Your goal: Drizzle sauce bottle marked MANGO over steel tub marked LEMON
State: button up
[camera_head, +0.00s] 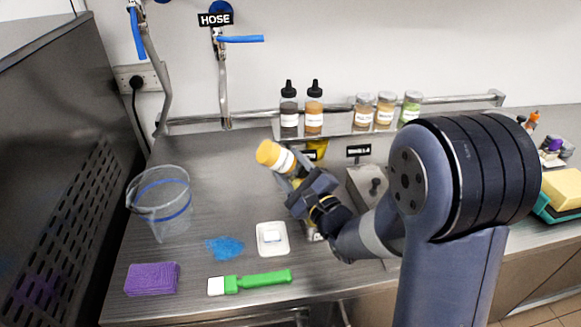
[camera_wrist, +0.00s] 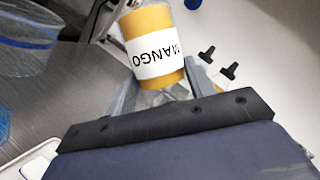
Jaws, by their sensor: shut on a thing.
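The sauce bottle marked MANGO (camera_head: 268,153) is orange-yellow with a white label. My gripper (camera_head: 291,178) is shut on it and holds it tilted above the counter, its orange end up and to the left. In the wrist view the bottle (camera_wrist: 152,45) sits between the fingers with its MANGO label upside down; I cannot make out its nozzle. A steel container (camera_head: 368,187) stands right of my gripper, partly hidden by my arm. No LEMON marking is readable; small black tags at the back are too small to read, and my arm hides part of the counter.
Two dropper-topped bottles (camera_head: 313,110) and several small jars (camera_head: 385,108) stand on the back shelf. A clear pitcher (camera_head: 163,205), purple sponge (camera_head: 152,278), blue patch (camera_head: 224,247), white dish (camera_head: 272,239) and green-handled brush (camera_head: 250,281) lie left. The counter's back left is clear.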

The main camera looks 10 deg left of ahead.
jog(key=shift+s+d+b, duration=0.15)
jog(key=shift+s+d, duration=0.1)
jog(key=shift+s, duration=0.35)
jog(key=shift+s+d+b, duration=0.1)
jog(key=shift+s+d, duration=0.15)
jog(key=shift+s, duration=0.35)
jog(key=shift+s+d+b, duration=0.15)
jog(key=shift+s+d, duration=0.1)
jog(key=shift+s, duration=0.35)
jog(key=shift+s, duration=0.1)
jog(key=shift+s+d+b, duration=0.1)
jog(key=shift+s+d, duration=0.15)
jog(key=shift+s, duration=0.4)
jog(key=shift+s+d+b, duration=0.15)
jog(key=shift+s+d, duration=0.1)
jog(key=shift+s, duration=0.35)
jog(key=shift+s+d+b, duration=0.1)
jog(key=shift+s+d, duration=0.15)
jog(key=shift+s, duration=0.4)
jog(key=shift+n+g, duration=0.6)
jog(key=shift+n, duration=1.7)
jog(key=shift+r+p, duration=0.1)
jog(key=shift+p, duration=0.25)
